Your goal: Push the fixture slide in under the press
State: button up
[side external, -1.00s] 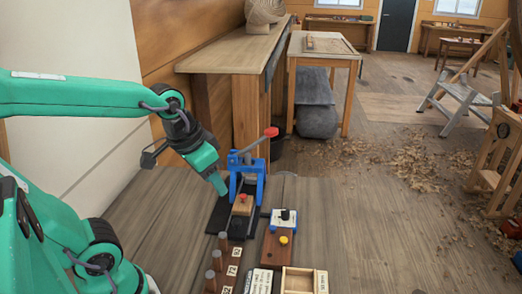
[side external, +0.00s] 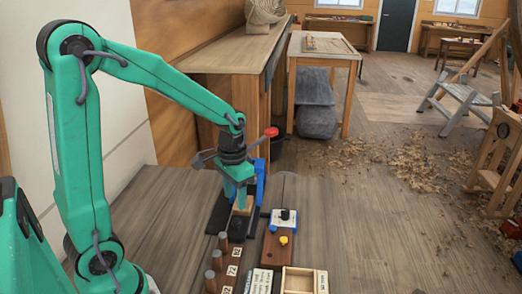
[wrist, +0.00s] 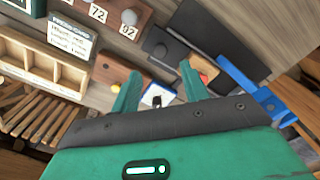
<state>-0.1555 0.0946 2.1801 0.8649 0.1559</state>
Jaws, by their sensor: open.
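The blue press (side external: 260,183) stands at the back of its black base (side external: 214,222); its lever ends in a red knob (side external: 271,131). The fixture slide, a wooden block (side external: 244,209), sits on the base in front of the press, partly hidden by my gripper (side external: 240,197). In the wrist view its red knob (wrist: 204,78) shows beside one finger, with the blue press (wrist: 250,88) to the right. My gripper (wrist: 158,82) is open, fingers spread, low over the slide. I cannot tell whether a finger touches it.
A blue-and-white box with a black knob (side external: 284,217) and a board with a yellow button (side external: 283,240) stand right of the base. Several round pegs (side external: 216,261), a label card (side external: 260,281) and a divided wooden tray (side external: 300,279) are nearer. The bench is clear at left (side external: 165,215).

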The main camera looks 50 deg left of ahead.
aim_at(237, 220)
jog(key=shift+f, duration=0.15)
jog(key=shift+f, duration=3.8)
